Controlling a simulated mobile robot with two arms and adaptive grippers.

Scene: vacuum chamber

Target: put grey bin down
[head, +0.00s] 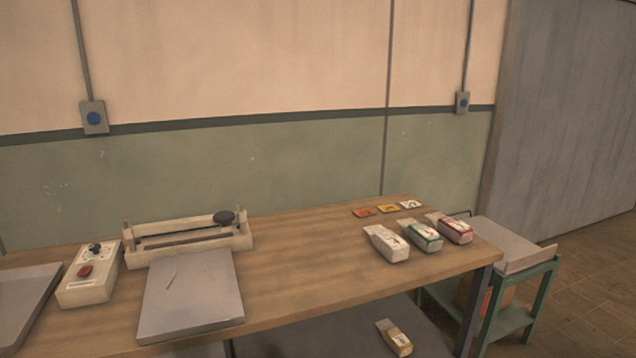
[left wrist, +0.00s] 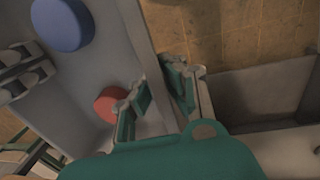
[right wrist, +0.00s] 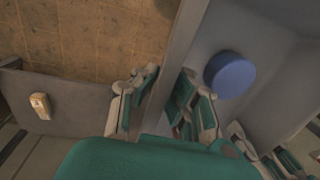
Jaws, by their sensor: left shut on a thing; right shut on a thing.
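The grey bin (left wrist: 150,50) fills much of the left wrist view and also shows in the right wrist view (right wrist: 290,75). Inside it lie a blue round piece (left wrist: 62,25) and a red round piece (left wrist: 110,103); the blue piece is also in the right wrist view (right wrist: 230,75). My left gripper (left wrist: 160,92) is shut on one wall of the bin, one finger inside and one outside. My right gripper (right wrist: 160,92) is shut on another part of the bin wall in the same way. The head view shows neither the bin nor the grippers. The bin's underside is hidden.
A wooden table (head: 310,265) carries a sealer (head: 190,240), a grey plate (head: 192,295), a control box (head: 90,275), several packets and small cards. A yellow-white packet (head: 394,338) lies on the lower shelf. A green stand (head: 515,300) is at the right. The table's middle is clear.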

